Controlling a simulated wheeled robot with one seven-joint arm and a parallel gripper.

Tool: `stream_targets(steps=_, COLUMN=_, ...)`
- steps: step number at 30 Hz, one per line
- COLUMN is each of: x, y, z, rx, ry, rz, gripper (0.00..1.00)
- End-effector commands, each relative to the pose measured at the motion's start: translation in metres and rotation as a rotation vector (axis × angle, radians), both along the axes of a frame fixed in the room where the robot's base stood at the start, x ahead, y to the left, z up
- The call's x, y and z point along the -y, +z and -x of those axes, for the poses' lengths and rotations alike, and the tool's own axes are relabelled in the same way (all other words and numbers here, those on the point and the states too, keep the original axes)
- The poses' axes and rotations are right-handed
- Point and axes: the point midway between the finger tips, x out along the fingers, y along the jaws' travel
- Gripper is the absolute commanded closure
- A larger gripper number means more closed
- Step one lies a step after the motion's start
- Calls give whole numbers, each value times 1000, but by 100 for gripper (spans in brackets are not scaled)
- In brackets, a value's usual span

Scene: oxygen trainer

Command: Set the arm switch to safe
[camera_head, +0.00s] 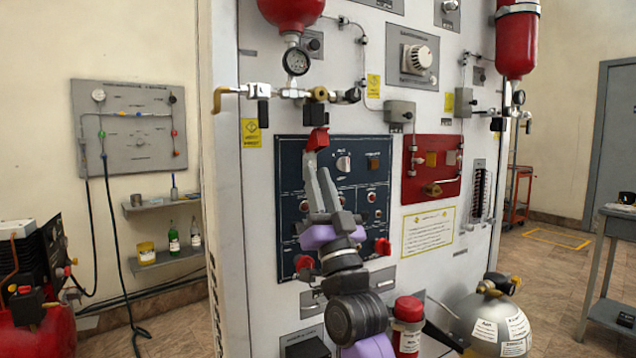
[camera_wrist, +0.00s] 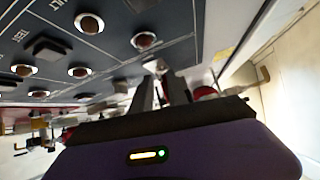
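A dark blue control panel (camera_head: 291,151) with several knobs and buttons is on the white cabinet front. Its labels are too small to read, so I cannot tell which control is the arm switch. My gripper (camera_head: 316,168) reaches up in front of the panel's left part, just below a red block-like part (camera_head: 317,139) at its top edge. In the wrist view, two grey fingers of my gripper (camera_wrist: 160,88) stand apart with a narrow gap. A small pale thing shows near the tips; contact is unclear. A white-ringed knob (camera_head: 343,163) is right of the fingers. My arm hides part of the panel.
A red panel (camera_head: 415,186) with a brass handle is to the right. Brass piping (camera_head: 285,93) with a gauge (camera_head: 296,61) runs above the blue panel. A red cylinder (camera_head: 408,325) and a round grey tank (camera_head: 492,320) stand below right.

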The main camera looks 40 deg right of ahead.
Motion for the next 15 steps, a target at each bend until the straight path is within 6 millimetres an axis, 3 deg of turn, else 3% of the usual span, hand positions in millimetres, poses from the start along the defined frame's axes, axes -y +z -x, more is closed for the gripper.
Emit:
stream_targets(steps=10, x=0, y=0, z=0, rx=-1, ry=0, rz=0, gripper=72)
stream_targets(steps=15, x=-4, y=-13, z=8, rx=-2, ry=0, rz=0, gripper=72)
